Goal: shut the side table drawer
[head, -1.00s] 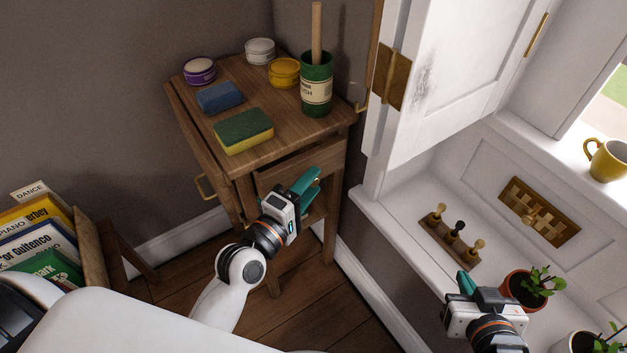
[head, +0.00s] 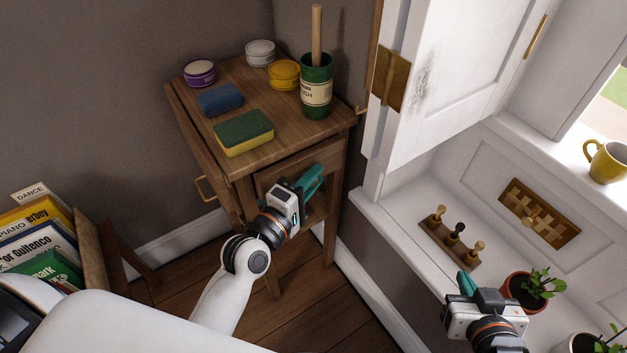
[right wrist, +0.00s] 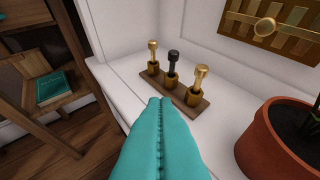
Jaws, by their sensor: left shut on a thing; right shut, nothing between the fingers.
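The wooden side table (head: 180,118) stands in the corner, left of centre in the head view.
On the table top are a sponge (head: 244,133), a blue block (head: 220,99), several tins and a green brush pot (head: 316,86). A white shutter door (head: 450,60) stands at right.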

